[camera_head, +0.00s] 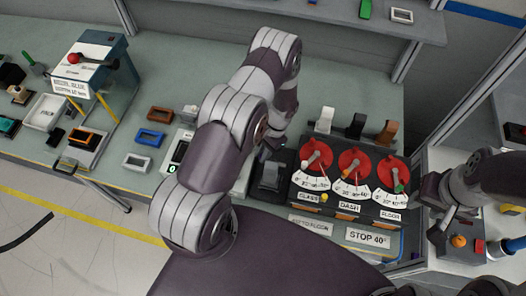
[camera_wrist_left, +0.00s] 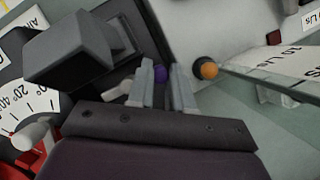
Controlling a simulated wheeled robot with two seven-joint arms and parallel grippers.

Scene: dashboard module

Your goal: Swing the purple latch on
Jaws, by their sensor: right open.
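A small purple piece, which looks like the tip of the purple latch (camera_wrist_left: 160,74), shows in the left wrist view between the two fingertips of my left gripper (camera_wrist_left: 163,82). The fingers stand a little apart around it; I cannot tell whether either touches it. A pale lever lies just left of the fingers. In the head view my left arm reaches over the bench to the left side of the dashboard module (camera_head: 322,196), and it hides the latch. My right gripper (camera_head: 438,236) is at the right of the module, open, its fingers only partly visible.
An orange knob (camera_wrist_left: 208,70) sits just right of my left fingers. A grey block-shaped handle (camera_wrist_left: 75,50) stands to their left. The module carries three red dials with levers (camera_head: 356,165). An orange knob (camera_head: 459,241) is beside my right gripper. A blue tray (camera_head: 150,137) lies left on the bench.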

